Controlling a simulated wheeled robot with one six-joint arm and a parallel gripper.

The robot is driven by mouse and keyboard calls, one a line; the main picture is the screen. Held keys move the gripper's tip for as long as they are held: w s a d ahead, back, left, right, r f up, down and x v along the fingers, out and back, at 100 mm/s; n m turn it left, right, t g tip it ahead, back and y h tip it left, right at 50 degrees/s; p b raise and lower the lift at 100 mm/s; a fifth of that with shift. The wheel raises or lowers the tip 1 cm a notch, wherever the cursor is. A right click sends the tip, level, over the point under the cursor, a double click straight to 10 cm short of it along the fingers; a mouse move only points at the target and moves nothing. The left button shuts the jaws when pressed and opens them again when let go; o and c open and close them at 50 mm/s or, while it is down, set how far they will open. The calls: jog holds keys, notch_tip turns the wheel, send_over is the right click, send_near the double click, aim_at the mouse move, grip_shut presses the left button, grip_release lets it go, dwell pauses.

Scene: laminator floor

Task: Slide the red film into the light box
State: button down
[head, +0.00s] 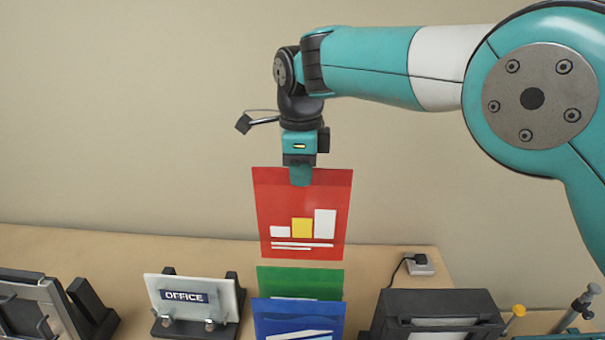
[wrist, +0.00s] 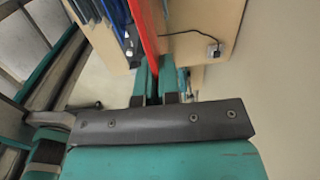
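The red film (head: 302,205) is a flat red sheet with a white and yellow bar chart printed on it. It hangs upright in the air from my gripper (head: 300,178), which is shut on its top edge. In the wrist view the red film (wrist: 145,40) shows edge-on, running out from between the fingers of my gripper (wrist: 154,85). Its lower edge is above a green film and a blue film in the head view. I cannot tell for sure which of the things in view is the light box.
A green film (head: 300,282) and a blue film (head: 298,318) stand at the table's front middle. An OFFICE sign (head: 190,300) stands left, a dark machine (head: 437,312) right, a socket (head: 420,265) behind it.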

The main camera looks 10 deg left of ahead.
jog(key=w+d+b, duration=0.1)
jog(key=w+d, duration=0.2)
jog(key=d, duration=1.2)
jog(key=w+d+b, duration=0.1)
jog(key=w+d, duration=0.2)
jog(key=d, duration=1.2)
jog(key=s+d+f+b, duration=0.2)
jog(key=s+f+b, duration=0.1)
jog(key=s+b, duration=0.4)
jog(key=shift+s+b, duration=0.3)
jog(key=shift+s, duration=1.45)
jog(key=shift+f, duration=0.1)
jog(key=shift+f, duration=0.15)
jog(key=shift+f+b, duration=0.85)
jog(key=shift+f, duration=0.75)
